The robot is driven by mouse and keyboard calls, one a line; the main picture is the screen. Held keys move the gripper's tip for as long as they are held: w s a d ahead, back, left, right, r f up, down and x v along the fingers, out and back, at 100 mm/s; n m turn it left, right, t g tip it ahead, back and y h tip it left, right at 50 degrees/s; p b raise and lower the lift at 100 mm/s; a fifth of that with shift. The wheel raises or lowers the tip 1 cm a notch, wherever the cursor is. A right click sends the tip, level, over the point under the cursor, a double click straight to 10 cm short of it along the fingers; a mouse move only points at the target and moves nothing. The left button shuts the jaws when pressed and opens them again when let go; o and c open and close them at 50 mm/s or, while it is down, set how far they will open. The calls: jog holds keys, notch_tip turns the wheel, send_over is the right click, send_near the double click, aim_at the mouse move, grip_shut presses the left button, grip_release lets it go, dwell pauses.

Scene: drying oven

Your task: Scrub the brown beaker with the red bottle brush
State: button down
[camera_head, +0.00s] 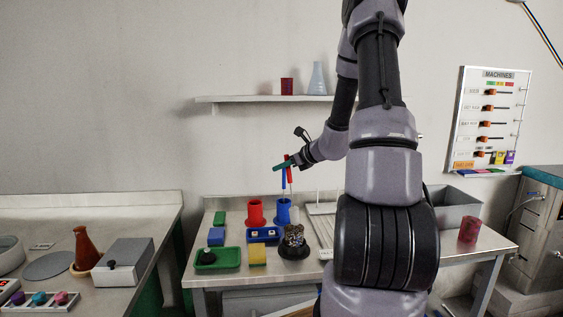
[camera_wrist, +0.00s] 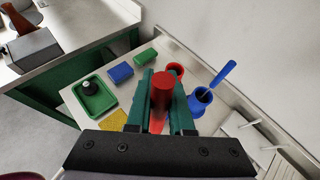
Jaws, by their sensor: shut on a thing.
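My gripper (camera_head: 287,165) is shut on the red bottle brush (camera_head: 290,175), held above the back of the middle bench. In the wrist view the brush's red handle (camera_wrist: 166,92) stands between the green fingers (camera_wrist: 163,108). Its lower end is hard to make out. The red holder (camera_head: 255,214) stands below and appears empty. A dark brown, speckled beaker (camera_head: 294,236) sits on a black round base (camera_head: 293,252) at the bench front; I take it for the brown beaker. I cannot make it out in the wrist view.
A blue holder (camera_head: 283,212) with a blue brush (camera_head: 283,182) stands close beside the red holder. A green tray (camera_head: 226,260), sponges and a blue rack (camera_head: 262,234) stand nearby. A white drying rack (camera_head: 323,226) is at the right. A brown flask (camera_head: 87,246) stands on the left bench.

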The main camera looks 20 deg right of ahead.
notch_tip(320, 180, down, 9)
dwell(1.0)
jog(key=shift+f, duration=0.9)
dwell(0.8)
